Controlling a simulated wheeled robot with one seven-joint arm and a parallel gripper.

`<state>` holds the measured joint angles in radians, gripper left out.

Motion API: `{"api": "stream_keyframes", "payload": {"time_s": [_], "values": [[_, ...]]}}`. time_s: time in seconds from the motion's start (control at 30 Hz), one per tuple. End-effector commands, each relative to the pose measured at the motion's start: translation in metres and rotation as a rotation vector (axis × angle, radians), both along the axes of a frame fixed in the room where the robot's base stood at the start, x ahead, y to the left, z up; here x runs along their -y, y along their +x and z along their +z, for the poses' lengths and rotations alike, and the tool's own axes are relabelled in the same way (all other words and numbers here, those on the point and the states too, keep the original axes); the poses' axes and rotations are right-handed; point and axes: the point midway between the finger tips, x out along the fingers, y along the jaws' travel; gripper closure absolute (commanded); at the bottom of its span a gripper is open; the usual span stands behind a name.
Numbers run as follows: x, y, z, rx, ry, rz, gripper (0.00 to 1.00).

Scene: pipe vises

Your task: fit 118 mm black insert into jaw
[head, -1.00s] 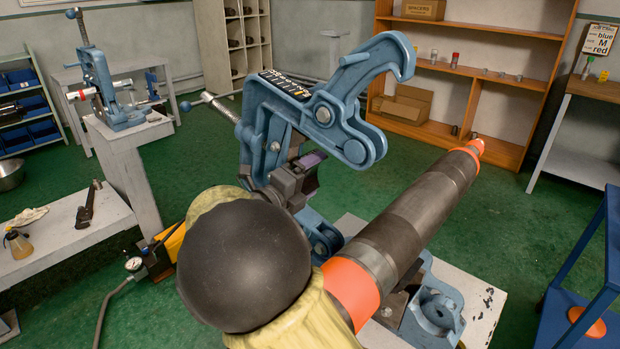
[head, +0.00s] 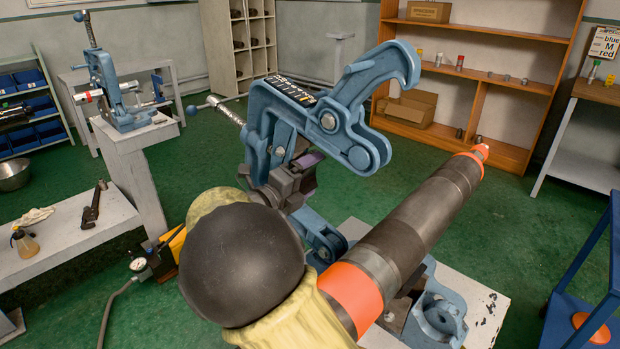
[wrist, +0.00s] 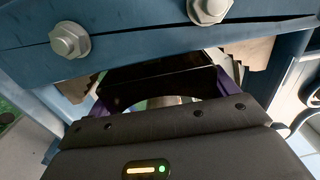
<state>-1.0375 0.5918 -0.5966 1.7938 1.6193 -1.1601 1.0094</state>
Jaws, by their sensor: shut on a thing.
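The large blue pipe vise (head: 335,118) stands in the middle of the head view, its hooked upper arm swung up. My gripper (head: 288,182) is at its upper jaw, partly hidden behind my own rounded arm link. In the wrist view the gripper body (wrist: 165,135) fills the bottom, shut on the black insert (wrist: 158,78). The insert lies close under the blue jaw casting (wrist: 150,35) with its two bolts. Purple surfaces show at both sides of the insert. I cannot tell whether the insert touches the jaw or is seated.
A thick dark pipe (head: 415,225) with orange bands lies beside my arm, over the vise's lower part. A second blue vise (head: 112,90) stands on a pedestal at the left. A grey bench (head: 70,235), an orange shelf (head: 480,75) and a blue cart (head: 585,290) surround green floor.

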Motion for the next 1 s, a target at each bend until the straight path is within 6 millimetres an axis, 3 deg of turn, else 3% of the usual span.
{"api": "stream_keyframes", "payload": {"time_s": [0.4, 0.43, 0.5, 0.77, 1.0], "values": [[-0.006, 0.006, 0.003, 0.000, 0.000, 0.000, 0.40], [-0.006, 0.006, 0.003, 0.000, 0.000, 0.001, 0.11], [-0.006, 0.006, 0.002, 0.000, 0.000, 0.001, 0.00], [-0.007, 0.004, 0.002, -0.001, 0.000, 0.001, 0.00], [-0.025, -0.013, 0.002, -0.002, 0.001, 0.004, 0.00]]}}
